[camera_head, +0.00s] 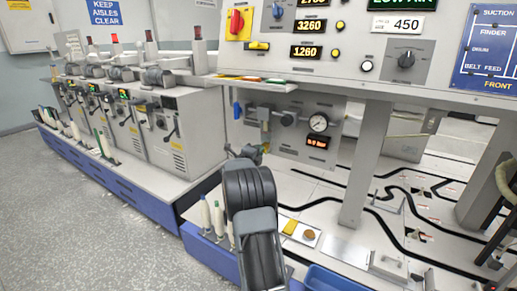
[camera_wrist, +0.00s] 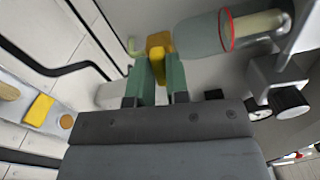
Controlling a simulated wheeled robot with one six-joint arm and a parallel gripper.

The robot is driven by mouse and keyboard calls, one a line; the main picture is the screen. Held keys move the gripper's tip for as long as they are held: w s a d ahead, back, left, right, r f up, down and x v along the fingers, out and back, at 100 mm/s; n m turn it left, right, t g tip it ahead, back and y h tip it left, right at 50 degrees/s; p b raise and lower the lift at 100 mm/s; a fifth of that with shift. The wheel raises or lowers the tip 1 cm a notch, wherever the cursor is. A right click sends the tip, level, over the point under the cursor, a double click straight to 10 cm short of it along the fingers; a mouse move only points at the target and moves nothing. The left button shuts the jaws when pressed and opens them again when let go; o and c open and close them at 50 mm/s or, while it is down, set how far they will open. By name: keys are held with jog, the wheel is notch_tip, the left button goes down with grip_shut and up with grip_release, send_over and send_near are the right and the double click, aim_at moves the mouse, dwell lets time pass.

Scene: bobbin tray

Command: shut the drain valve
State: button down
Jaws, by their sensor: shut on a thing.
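The yellow drain valve handle (camera_wrist: 158,45) shows in the wrist view between the two green fingertips of my gripper (camera_wrist: 159,75). My gripper is shut on this handle. A clear bowl (camera_wrist: 200,36) with a red ring lies right beside the handle, and a pale elbow tube (camera_wrist: 135,47) shows on its other side. In the head view my gripper (camera_head: 253,152) is below the air unit with the round gauge (camera_head: 318,122). My dark arm hides most of the valve there, and the handle's exact angle is hard to tell.
Black knobs (camera_wrist: 291,101) sit close to the right of my gripper in the wrist view. A yellow block (camera_head: 290,227) and a brown disc (camera_head: 309,235) lie on the pale deck. White bobbins (camera_head: 218,217) stand at the front edge. A blue tray (camera_head: 335,281) is at the bottom.

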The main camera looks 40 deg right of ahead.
jog(key=shift+n+p, duration=0.35)
jog(key=shift+n, duration=0.35)
jog(key=c, duration=1.1)
grip_release()
jog(key=p+v, duration=0.1)
jog(key=v, duration=1.2)
jog(key=shift+a+p, duration=0.4)
jog(key=shift+f, duration=0.1)
